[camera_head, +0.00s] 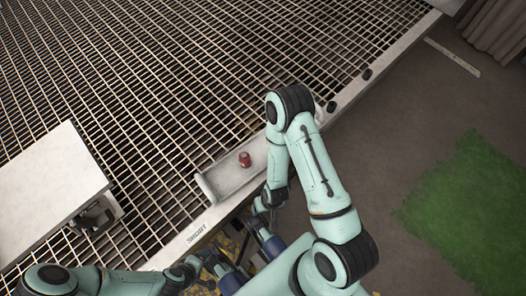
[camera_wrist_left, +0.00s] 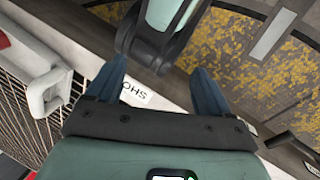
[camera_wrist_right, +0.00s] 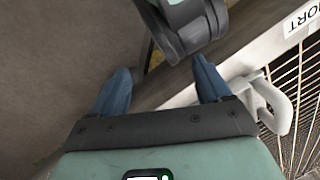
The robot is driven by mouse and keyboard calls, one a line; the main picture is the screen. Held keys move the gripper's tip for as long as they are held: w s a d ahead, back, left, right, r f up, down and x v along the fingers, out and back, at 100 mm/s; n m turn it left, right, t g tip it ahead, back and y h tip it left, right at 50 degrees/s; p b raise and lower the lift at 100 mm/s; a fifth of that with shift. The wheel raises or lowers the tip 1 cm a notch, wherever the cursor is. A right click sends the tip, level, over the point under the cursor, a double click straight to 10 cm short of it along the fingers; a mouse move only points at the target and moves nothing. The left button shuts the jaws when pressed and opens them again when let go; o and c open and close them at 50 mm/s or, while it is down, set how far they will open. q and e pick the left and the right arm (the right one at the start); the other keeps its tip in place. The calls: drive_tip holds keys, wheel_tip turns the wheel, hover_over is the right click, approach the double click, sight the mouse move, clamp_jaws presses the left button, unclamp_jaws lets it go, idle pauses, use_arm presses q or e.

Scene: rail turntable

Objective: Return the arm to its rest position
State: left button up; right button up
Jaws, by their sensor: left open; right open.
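My left gripper (camera_head: 231,280) is low in the head view, near the bottom edge, on an arm that comes in from the left. Its two blue fingers are apart with nothing between them, as the left wrist view (camera_wrist_left: 156,88) shows. My right gripper (camera_head: 268,242) is just above and right of it, hanging below the bent right arm. Its blue fingers are also apart and empty in the right wrist view (camera_wrist_right: 162,85). Both grippers point down in front of my body, clear of the grid table (camera_head: 150,75). A dark and pale green arm link shows ahead of each wrist camera.
A label reading SHORT (camera_head: 197,233) is on the rim. A white block (camera_head: 50,180) is at left. Dark knobs (camera_head: 331,107) line the right edge. Open floor (camera_head: 385,140) and green grass (camera_head: 465,215) lie right.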

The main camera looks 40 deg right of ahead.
drive_tip(key=shift+s+a+r+y, duration=0.2)
drive_tip(key=shift+s+a+y, duration=0.15)
drive_tip(key=shift+a, duration=0.2)
drive_tip(key=shift+s+a+r+y, duration=0.2)
drive_tip(key=shift+s+a+y, duration=0.15)
drive_tip(key=shift+a, duration=0.15)
use_arm(q)
wheel_tip(320, 180, up, 16)
drive_tip(key=s+d+g+p, duration=0.1)
drive_tip(key=s+p, duration=0.2)
drive_tip(key=p, duration=1.3)
drive_tip(key=shift+d+g+h, duration=0.3)
drive_tip(key=shift+g, duration=0.1)
use_arm(e)
wheel_tip(320, 180, up, 16)
drive_tip(key=s+a+g, duration=0.1)
drive_tip(key=s, duration=0.1)
drive_tip(key=shift+s+a+n+g+y, duration=0.25)
drive_tip(key=shift+s+n+g+y, duration=0.05)
drive_tip(key=shift+s+n, duration=0.1)
